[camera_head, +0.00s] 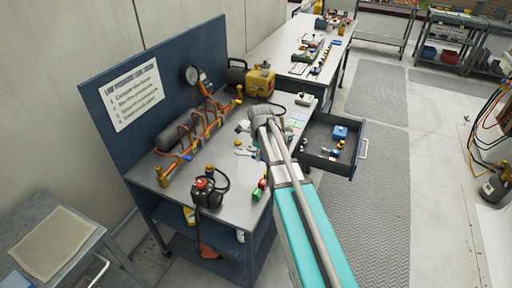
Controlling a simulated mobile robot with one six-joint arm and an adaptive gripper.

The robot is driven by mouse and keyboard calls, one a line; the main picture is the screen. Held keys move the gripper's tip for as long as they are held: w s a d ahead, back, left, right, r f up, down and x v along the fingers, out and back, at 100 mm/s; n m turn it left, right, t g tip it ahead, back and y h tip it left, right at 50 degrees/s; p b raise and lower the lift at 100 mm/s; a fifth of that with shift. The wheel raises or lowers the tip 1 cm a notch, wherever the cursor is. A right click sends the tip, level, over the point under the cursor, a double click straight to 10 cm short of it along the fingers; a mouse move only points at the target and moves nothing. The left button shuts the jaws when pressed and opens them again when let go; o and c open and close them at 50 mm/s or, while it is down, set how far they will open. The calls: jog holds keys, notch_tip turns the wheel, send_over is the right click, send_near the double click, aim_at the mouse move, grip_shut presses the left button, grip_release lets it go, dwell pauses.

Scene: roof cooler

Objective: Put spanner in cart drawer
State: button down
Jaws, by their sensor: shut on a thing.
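My arm reaches up from the bottom of the head view to the bench's right side. My gripper (266,118) is at its far end, over the bench top, left of the open drawer. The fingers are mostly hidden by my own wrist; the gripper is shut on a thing. A small silvery tool shape, apparently the spanner (243,151), shows just left of my wrist; its contact with the fingers is hidden. The cart drawer (322,166) is pulled out on the right, with a blue item (340,132) and several small things inside.
A blue back panel (165,85) with a paper sign rises behind the bench.

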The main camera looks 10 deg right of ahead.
jog(key=shift+s+d+r+p, duration=0.1)
jog(key=shift+s+r+p, duration=0.25)
jog(key=shift+s, duration=0.6)
jog(key=shift+s+d+r+p, duration=0.1)
jog(key=shift+s+r+p, duration=0.25)
jog(key=shift+s, duration=0.6)
jog(key=shift+s+r, duration=0.1)
